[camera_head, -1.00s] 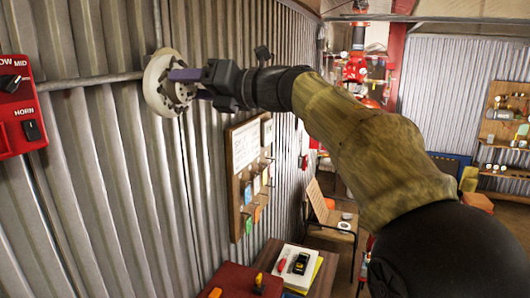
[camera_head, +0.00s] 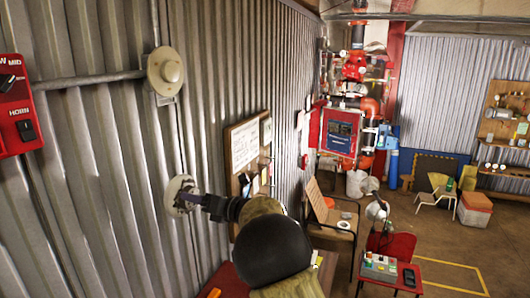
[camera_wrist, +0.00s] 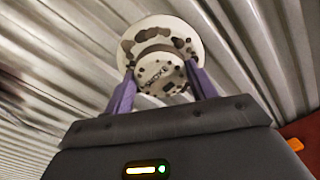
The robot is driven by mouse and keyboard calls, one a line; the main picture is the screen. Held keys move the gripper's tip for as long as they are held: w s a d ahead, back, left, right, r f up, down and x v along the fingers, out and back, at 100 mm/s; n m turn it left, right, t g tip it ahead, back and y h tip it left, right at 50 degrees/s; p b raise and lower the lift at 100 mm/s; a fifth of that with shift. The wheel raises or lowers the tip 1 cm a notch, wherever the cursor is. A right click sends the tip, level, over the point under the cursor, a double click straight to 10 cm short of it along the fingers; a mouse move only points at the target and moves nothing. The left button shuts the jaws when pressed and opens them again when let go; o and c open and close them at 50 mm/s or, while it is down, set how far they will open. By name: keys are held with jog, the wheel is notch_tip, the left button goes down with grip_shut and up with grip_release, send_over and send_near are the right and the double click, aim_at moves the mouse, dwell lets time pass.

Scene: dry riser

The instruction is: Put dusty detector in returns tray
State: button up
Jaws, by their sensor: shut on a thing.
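I cannot make out which thing is the returns tray; my arm covers part of the lower middle.
A red control box (camera_head: 16,105) is on the wall at the left. A notice board (camera_head: 245,150) hangs just right of my gripper. A red surface (camera_head: 228,284) lies below. A chair (camera_head: 330,222) and a red stand with a tray (camera_head: 388,272) are to the right; open floor lies beyond.

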jog(key=d+f+m+t+h, duration=0.2)
jog(key=d+f+t, duration=0.15)
jog(key=f, duration=0.65)
jog(key=d+f+m+t+h, duration=0.2)
jog(key=d+f+m+h, duration=0.15)
jog(key=f, duration=0.65)
jog(key=d+f+m+t+h, duration=0.2)
jog(key=d+f, duration=0.2)
jog(key=f, duration=0.6)
jog(key=s+d+f+m+t+h, duration=0.3)
jog(key=s+d+f+h, duration=0.2)
jog(key=d+f, duration=0.5)
jog(key=s+d+m+h, duration=0.35)
jog(key=s+d, duration=0.45)
jog(key=d, duration=0.5)
notch_tip(320, 180, down, 9)
jog(key=b, duration=0.9)
jog(key=shift+w+r+n, duration=0.2)
jog(key=shift+w+n, duration=0.05)
jog(key=shift+n, duration=0.15)
